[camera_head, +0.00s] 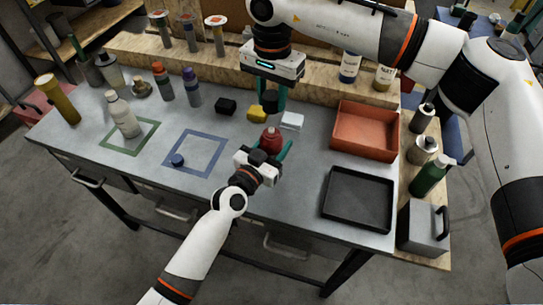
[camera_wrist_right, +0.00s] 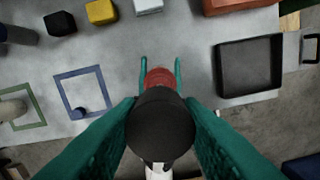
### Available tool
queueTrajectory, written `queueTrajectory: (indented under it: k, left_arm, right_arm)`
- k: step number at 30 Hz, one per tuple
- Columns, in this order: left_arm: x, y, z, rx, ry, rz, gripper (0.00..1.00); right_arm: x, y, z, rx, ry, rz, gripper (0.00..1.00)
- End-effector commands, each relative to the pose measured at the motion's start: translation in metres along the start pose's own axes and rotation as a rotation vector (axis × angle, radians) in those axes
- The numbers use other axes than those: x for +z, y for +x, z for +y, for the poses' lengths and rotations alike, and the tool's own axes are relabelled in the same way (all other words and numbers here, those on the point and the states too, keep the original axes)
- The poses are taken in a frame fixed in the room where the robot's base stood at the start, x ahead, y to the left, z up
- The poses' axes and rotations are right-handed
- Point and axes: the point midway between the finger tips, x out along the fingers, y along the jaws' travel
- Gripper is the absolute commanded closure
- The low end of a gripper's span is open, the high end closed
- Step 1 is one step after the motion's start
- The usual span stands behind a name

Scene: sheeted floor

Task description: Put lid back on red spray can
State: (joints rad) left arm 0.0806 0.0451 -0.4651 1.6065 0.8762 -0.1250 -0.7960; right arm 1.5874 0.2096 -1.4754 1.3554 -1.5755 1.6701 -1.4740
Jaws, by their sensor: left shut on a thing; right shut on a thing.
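The red spray can (camera_head: 271,139) stands on the grey bench, between the teal fingers of my left gripper (camera_head: 270,153), which is shut on it. My right gripper (camera_head: 270,98) points down above and behind the can, shut on a black lid (camera_head: 269,107). In the right wrist view the black lid (camera_wrist_right: 160,122) fills the space between the large teal fingers. There the red can (camera_wrist_right: 159,77) shows just beyond the lid, which partly covers it, between my left gripper's fingertips (camera_wrist_right: 160,68). The lid looks apart from the can; the exact height gap is hard to tell.
A yellow block (camera_head: 257,114), a black block (camera_head: 226,106) and a white block (camera_head: 292,121) lie behind the can. An orange tray (camera_head: 365,143) and black tray (camera_head: 335,203) are at right. A blue square outline (camera_head: 188,170) with a small dark blue cap (camera_head: 178,160) is at left.

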Motion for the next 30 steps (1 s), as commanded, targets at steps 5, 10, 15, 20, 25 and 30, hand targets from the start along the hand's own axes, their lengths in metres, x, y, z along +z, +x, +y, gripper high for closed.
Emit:
queueTrajectory:
  k: [5,10,15,20,25,30]
  left_arm:
    - [0.0,0.0,0.0,0.0,0.0,0.001,0.91]
    - [0.0,0.0,0.0,0.0,0.0,0.001,0.91]
    - [0.0,0.0,0.0,0.0,0.0,0.001,0.91]
    - [0.0,0.0,0.0,0.0,0.0,0.001,0.91]
    - [0.0,0.0,0.0,0.0,0.0,0.001,0.91]
    - [0.0,0.0,0.0,0.0,0.0,0.001,0.91]
  right_arm:
    - [0.0,0.007,0.0,-0.001,0.0,0.001,0.87]
    - [-0.001,0.032,0.0,-0.003,0.0,0.001,0.87]
    - [-0.001,0.05,0.0,-0.001,0.0,-0.002,0.87]
    - [0.0,0.05,0.0,-0.001,0.0,-0.003,0.87]
    - [0.0,0.05,0.0,-0.001,0.0,-0.002,0.87]
    - [-0.001,0.05,0.0,-0.001,0.0,-0.002,0.87]
